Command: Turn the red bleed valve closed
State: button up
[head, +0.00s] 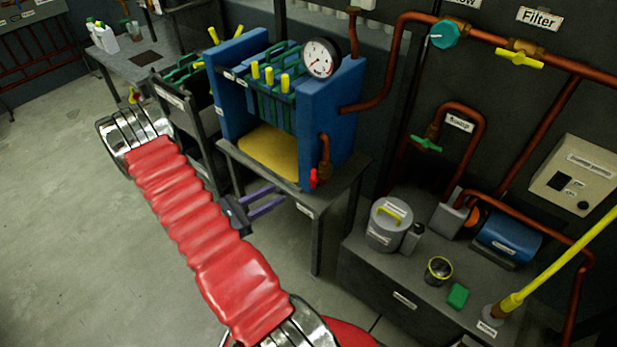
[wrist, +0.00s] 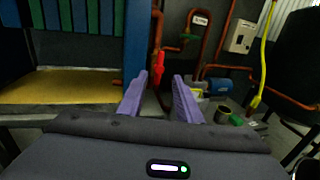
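The red bleed valve (head: 313,178) has a small upright red handle at the lower front right corner of the blue filter press (head: 334,120), below a copper pipe. In the wrist view the red handle (wrist: 158,64) shows just beyond the tip of the left purple finger. My gripper (head: 279,196) has two purple fingers, spread apart with nothing between them. In the head view it is left of and slightly below the valve, apart from it. In the wrist view the gripper (wrist: 169,75) points towards the valve; the left finger may hide its lower part.
The press stands on a dark table (head: 305,208) with a yellow tray (head: 268,152) under its green plates. A lower bench (head: 405,300) at right holds a grey pot (head: 389,228), a blue motor (head: 508,240) and a green block (head: 457,296). A yellow pole (head: 560,262) rises at far right. Floor at left is clear.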

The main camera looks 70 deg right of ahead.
aim_at(312, 175)
jog(key=x, duration=1.3)
jog(key=shift+s+d, duration=0.25)
jog(key=shift+s, duration=0.05)
jog(key=shift+c, duration=0.3)
grip_shut()
